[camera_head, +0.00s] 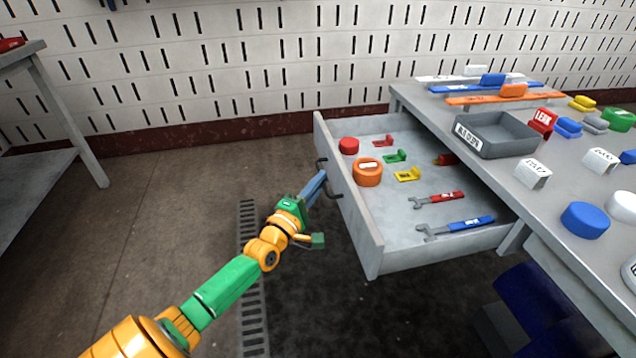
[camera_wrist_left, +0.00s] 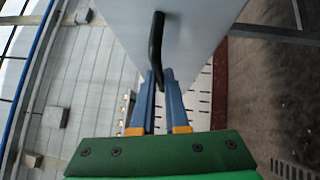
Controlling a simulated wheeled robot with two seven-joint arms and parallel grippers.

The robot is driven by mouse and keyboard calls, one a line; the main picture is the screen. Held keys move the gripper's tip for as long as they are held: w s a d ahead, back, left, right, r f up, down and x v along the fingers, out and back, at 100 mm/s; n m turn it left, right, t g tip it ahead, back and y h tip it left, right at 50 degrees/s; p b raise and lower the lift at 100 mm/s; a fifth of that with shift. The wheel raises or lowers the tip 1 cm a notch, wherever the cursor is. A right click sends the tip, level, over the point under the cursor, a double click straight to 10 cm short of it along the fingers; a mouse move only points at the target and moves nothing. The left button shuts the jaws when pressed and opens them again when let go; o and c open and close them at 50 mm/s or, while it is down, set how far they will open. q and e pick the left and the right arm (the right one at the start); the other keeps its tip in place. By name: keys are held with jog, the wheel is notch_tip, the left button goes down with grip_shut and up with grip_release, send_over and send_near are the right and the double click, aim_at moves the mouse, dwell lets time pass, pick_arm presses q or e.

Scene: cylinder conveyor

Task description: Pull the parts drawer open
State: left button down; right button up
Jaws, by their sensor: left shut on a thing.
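The grey parts drawer (camera_head: 362,232) stands pulled out from under the workbench, and its contents show. Its dark handle (camera_head: 336,195) is on the front panel, and it also shows in the left wrist view (camera_wrist_left: 157,45). My left gripper (camera_head: 322,178) reaches in from the lower left, with its blue fingers at the handle. It is shut on the handle; in the left wrist view the fingertips (camera_wrist_left: 160,73) meet the handle's lower part. The fingers hide the handle's middle in the head view. My right gripper is not in view.
The bench top (camera_head: 470,185) carries a grey tray (camera_head: 497,149), labels and coloured parts. Open floor lies left of the drawer; another table (camera_head: 40,115) stands far left.

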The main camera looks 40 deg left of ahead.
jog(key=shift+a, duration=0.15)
pick_arm(q)
jog(key=c, duration=1.1)
grip_release()
jog(key=shift+o, duration=0.8)
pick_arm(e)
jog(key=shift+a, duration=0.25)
pick_arm(q)
jog(key=s+f+p, duration=0.1)
jog(key=s, duration=0.6)
jog(key=shift+d, duration=0.35)
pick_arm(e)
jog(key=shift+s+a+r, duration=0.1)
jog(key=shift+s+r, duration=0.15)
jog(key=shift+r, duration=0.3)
pick_arm(q)
jog(key=shift+f, duration=0.1)
